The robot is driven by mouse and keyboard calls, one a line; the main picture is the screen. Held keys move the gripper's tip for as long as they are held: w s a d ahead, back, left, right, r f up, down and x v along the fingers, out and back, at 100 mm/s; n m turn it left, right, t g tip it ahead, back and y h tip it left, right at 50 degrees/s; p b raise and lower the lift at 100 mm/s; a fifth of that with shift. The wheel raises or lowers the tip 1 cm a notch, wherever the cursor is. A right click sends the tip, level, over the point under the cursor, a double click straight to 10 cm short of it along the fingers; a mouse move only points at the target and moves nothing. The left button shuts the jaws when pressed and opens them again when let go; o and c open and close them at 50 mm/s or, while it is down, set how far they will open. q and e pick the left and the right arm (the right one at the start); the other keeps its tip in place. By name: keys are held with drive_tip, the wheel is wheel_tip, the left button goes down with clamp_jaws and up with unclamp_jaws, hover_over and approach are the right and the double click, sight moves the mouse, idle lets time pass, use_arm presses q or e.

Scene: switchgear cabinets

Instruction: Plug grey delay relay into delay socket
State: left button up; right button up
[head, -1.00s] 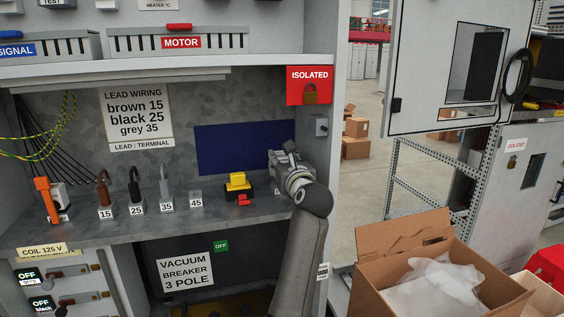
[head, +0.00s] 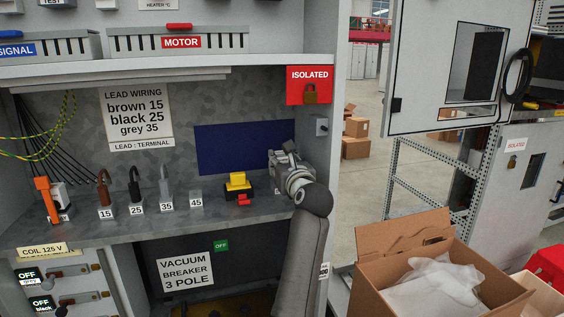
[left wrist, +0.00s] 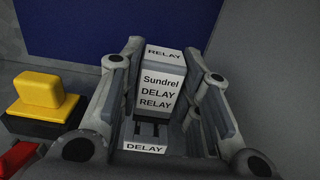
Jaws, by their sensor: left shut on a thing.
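The grey delay relay (left wrist: 157,92) has white labels reading "RELAY" and "Sundrel DELAY RELAY" in the left wrist view. My left gripper (left wrist: 165,100) is shut on it, one finger on each side. The delay socket (left wrist: 150,130), dark with a white "DELAY" label, is directly at the relay's lower end. I cannot tell whether the relay is fully seated or just above it. In the head view my left gripper (head: 284,170) is at the right end of the cabinet shelf and hides the relay. My right gripper is not in view.
A yellow push button (head: 237,181) on a black base, with a red part in front, stands just left of the gripper. The cabinet side wall (head: 331,100) is close on the right. A blue panel (head: 235,148) is behind. Numbered terminals stand further left.

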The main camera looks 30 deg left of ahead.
use_arm(q)
drive_tip(key=shift+f+b, duration=0.8)
drive_tip(key=shift+f, duration=0.35)
drive_tip(key=o, duration=1.2)
drive_tip(key=shift+o, duration=0.2)
